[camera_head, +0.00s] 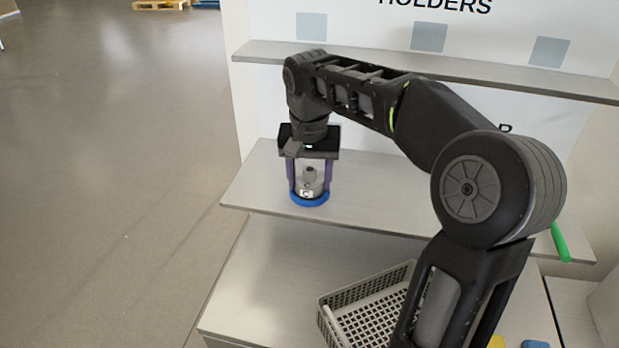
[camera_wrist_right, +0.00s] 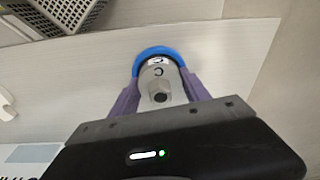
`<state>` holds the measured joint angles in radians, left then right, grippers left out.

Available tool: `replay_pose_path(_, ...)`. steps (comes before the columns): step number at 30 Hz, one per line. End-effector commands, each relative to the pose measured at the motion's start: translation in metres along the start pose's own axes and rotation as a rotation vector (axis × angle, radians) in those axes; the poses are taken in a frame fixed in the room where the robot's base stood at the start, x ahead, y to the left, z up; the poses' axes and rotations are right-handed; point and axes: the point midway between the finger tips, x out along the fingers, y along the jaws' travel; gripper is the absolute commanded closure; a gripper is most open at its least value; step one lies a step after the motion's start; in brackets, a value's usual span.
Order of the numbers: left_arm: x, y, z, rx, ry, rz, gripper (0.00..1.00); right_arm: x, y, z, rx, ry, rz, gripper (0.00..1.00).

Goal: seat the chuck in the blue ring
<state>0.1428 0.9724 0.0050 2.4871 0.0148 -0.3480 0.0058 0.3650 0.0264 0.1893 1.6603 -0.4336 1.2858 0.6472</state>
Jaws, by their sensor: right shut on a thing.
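The chuck (camera_head: 309,181) is a silver-grey cylinder with a narrower nose, standing upright at the left end of the middle shelf. The blue ring (camera_head: 310,201) is around the chuck's base on that shelf; whether the chuck is fully down in it cannot be told. In the right wrist view the chuck (camera_wrist_right: 160,86) shows from above, with the blue ring (camera_wrist_right: 158,51) curving round its far side. My right gripper (camera_head: 309,188) points down, its purple fingers shut on the chuck from both sides. My left gripper is in neither view.
An upper shelf (camera_head: 420,68) runs above behind my right arm. A grey mesh basket (camera_head: 345,318) stands on the lower surface. A green object (camera_head: 560,243) lies at the shelf's right end.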

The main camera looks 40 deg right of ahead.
Motion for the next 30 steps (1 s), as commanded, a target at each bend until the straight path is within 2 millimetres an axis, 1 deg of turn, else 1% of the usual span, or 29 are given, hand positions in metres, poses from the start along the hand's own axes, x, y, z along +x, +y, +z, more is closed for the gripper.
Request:
replay_pose_path(1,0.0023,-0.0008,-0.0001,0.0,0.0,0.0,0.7,0.0141,0.0021,0.0076,0.006,-0.034,0.011,1.0)
replay_pose_path(5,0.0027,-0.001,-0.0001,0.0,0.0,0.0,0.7,0.0146,0.0023,0.0076,0.006,-0.035,0.011,1.0)
replay_pose_path(6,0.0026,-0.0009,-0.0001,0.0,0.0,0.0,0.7,0.0146,0.0024,0.0076,0.007,-0.035,0.011,0.44)
replay_pose_path(12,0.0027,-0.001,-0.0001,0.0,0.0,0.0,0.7,0.0147,0.0028,0.0077,0.007,-0.036,0.012,0.27)
replay_pose_path(15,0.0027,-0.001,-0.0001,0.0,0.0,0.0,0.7,0.0148,0.0032,0.0078,0.006,-0.036,0.013,0.2)
replay_pose_path(26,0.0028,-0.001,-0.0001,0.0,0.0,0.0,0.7,0.0159,0.0044,0.008,0.004,-0.038,0.017,0.2)
replay_pose_path(30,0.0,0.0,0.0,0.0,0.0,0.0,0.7,0.0125,0.0044,0.0074,0.003,-0.037,0.018,0.2)
